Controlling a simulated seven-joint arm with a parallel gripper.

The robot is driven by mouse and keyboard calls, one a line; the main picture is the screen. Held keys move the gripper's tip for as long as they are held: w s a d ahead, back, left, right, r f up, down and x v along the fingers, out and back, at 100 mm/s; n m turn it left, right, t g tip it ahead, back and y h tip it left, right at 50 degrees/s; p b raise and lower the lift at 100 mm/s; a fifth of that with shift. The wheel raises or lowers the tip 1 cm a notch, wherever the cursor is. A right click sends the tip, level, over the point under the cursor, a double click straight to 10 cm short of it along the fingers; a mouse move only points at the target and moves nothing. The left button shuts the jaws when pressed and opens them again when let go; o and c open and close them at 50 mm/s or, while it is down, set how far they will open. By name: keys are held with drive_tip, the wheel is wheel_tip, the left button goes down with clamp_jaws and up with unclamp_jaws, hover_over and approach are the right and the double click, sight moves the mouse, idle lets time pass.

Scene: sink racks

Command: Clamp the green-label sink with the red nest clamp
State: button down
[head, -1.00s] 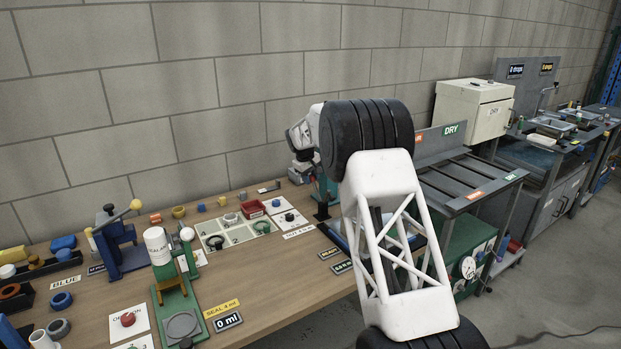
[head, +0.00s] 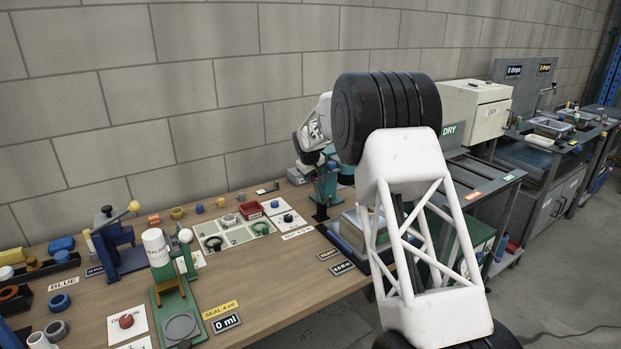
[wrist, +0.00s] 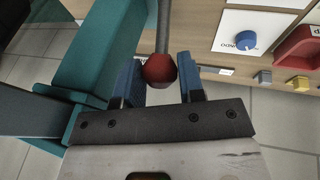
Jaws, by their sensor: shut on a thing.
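In the wrist view, the two blue fingers of my gripper (wrist: 163,84) are on either side of a dark red ball knob (wrist: 160,69) on a grey rod, and are shut on it. A teal stand (wrist: 105,70) rises close on the left of the knob. In the head view, the teal stand (head: 327,184) is at the bench's right end, partly behind my arm. A grey metal block (head: 352,228), possibly the sink, sits by it on a dark blue-edged base, half hidden by my arm. I cannot see a green label on it.
A red tray (head: 251,210) and a card with a blue knob (head: 289,217) lie left of the stand. Black signs (head: 342,268) lie at the bench's front edge. A green hand press (head: 172,285) stands further left. The grey drying rack (head: 480,170) is to the right.

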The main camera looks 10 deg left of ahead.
drive_tip(key=shift+s+d+r, duration=0.5)
drive_tip(key=shift+s+d, duration=0.1)
drive_tip(key=c, duration=0.8)
unclamp_jaws()
drive_tip(key=shift+o, duration=0.2)
drive_tip(key=shift+r, duration=0.1)
drive_tip(key=v, duration=0.7)
drive_tip(key=shift+r, duration=0.25)
drive_tip(key=shift+s, duration=0.15)
